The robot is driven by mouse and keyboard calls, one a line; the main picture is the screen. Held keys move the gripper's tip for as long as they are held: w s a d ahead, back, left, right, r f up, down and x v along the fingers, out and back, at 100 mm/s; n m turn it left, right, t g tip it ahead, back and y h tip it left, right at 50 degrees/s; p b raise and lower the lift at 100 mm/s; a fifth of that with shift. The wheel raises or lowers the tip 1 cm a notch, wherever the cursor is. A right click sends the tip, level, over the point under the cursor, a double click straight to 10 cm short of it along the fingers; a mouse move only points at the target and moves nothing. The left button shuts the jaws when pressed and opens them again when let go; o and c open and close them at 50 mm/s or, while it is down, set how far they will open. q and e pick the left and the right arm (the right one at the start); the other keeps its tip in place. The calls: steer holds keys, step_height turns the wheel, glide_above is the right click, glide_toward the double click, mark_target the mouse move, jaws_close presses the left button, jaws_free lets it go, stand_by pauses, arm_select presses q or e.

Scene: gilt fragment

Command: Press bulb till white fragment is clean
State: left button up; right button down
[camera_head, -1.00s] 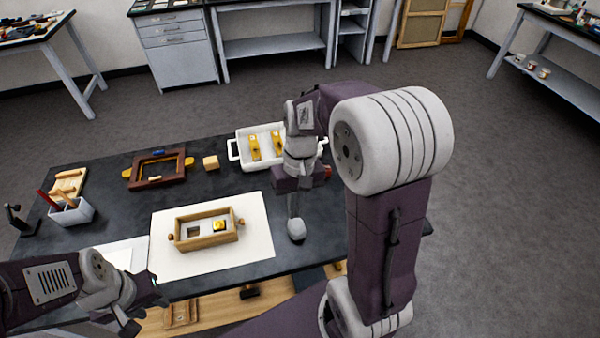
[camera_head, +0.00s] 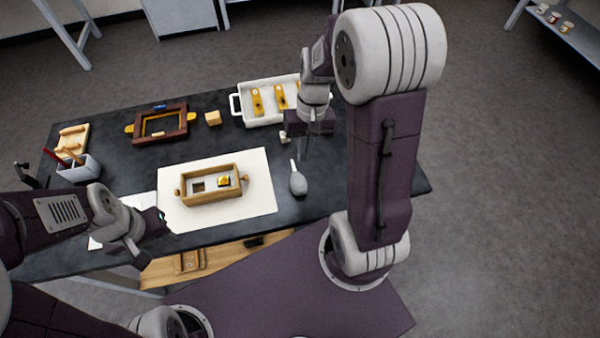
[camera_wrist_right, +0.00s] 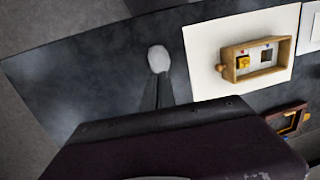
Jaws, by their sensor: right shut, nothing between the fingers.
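The grey bulb (camera_head: 298,184) lies on the dark table right of the white sheet, its thin nozzle pointing away from me. It also shows in the right wrist view (camera_wrist_right: 158,58). My right gripper (camera_head: 303,152) is shut and empty, just beyond the bulb; its dark fingers (camera_wrist_right: 158,92) point toward the bulb in the wrist view. A wooden box (camera_head: 211,197) on the sheet holds a pale plate with a dark square (camera_head: 197,187) and a golden piece (camera_head: 224,181). I cannot tell which part is the white fragment. My left gripper (camera_head: 160,218) is at the sheet's left edge, its jaws unclear.
A white tray (camera_head: 239,112) with yellow pieces stands at the back, near my right arm. A dark red frame (camera_head: 160,138), a small wooden block (camera_head: 213,118) and a pencil cup (camera_head: 80,172) are further left. The table right of the bulb is clear.

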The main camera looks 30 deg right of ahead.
steer(key=f, duration=0.3)
steer(key=a+f, duration=0.1)
steer(key=f, duration=0.5)
steer(key=shift+s+a+f+b, duration=0.15)
steer(key=shift+s+f+b, duration=0.05)
steer(key=shift+f+b, duration=0.1)
step_height(320, 180, down, 2)
steer(key=shift+f+b, duration=0.1)
steer(key=shift+b, duration=0.7)
steer(key=shift+s+r, duration=0.15)
steer(key=shift+r, duration=0.05)
steer(key=r+p, duration=0.4)
steer(key=shift+w+r+p, duration=0.2)
steer(key=shift+w+p, duration=0.15)
step_height(320, 180, up, 5)
steer(key=d, duration=0.2)
step_height(320, 180, up, 4)
steer(key=r, duration=0.1)
glide_above(300, 179)
steer(key=d, duration=0.2)
steer(key=shift+w+d+f, duration=0.15)
steer(key=shift+w+f, duration=0.1)
steer(key=shift+w, duration=0.2)
